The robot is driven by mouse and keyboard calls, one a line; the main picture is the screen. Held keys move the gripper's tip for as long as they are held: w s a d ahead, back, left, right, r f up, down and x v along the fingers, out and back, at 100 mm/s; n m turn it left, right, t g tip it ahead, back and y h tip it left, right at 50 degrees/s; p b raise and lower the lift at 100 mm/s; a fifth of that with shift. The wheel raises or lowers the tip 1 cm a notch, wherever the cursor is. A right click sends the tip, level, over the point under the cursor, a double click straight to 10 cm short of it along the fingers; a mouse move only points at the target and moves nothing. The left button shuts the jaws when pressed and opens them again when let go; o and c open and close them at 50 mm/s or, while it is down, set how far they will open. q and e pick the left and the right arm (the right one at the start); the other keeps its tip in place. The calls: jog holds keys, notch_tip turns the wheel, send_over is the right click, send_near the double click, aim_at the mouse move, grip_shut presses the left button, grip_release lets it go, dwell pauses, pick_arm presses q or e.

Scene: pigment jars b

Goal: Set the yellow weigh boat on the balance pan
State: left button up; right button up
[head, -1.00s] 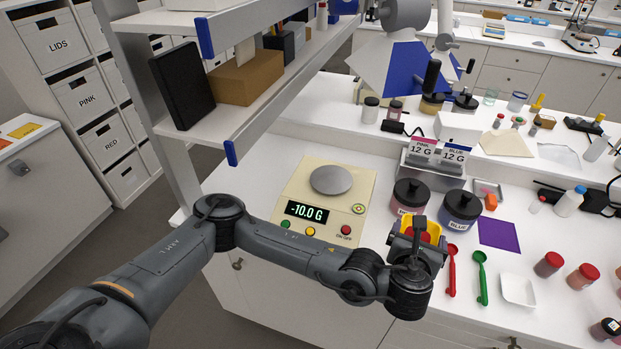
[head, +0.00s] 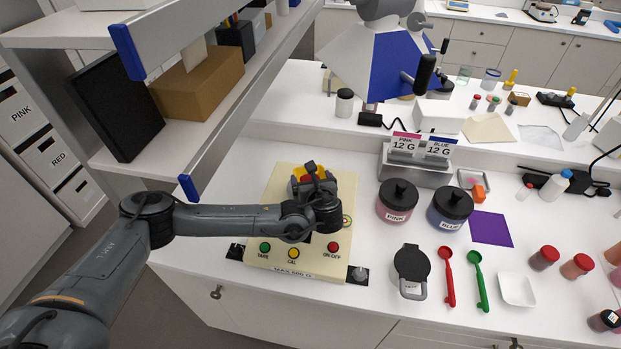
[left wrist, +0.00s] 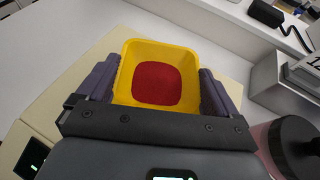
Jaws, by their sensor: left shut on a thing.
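The yellow weigh boat (left wrist: 160,51), with red powder (left wrist: 157,85) in it, sits level between the fingers of my left gripper (left wrist: 157,90) in the left wrist view. In the head view my left gripper (head: 312,182) is shut on the boat, over the beige balance (head: 302,262). I cannot tell whether the boat touches the pan. My right gripper is not in view.
PINK (head: 397,201) and BLUE (head: 450,208) jars stand right of the balance, before the 12 G sign stand (head: 416,165). A black-topped object (head: 411,266), red spoon (head: 447,275) and green spoon (head: 479,280) lie front right. A shelf (head: 230,110) overhangs at left.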

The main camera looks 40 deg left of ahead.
pick_arm(q)
jog(key=shift+f, duration=0.55)
jog(key=shift+s+d+f, duration=0.1)
jog(key=shift+f, duration=0.35)
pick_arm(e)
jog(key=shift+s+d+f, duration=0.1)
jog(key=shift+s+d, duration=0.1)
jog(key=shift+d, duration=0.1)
pick_arm(q)
jog(key=o, duration=0.7)
jog(key=shift+f, duration=0.1)
jog(key=shift+c, duration=0.2)
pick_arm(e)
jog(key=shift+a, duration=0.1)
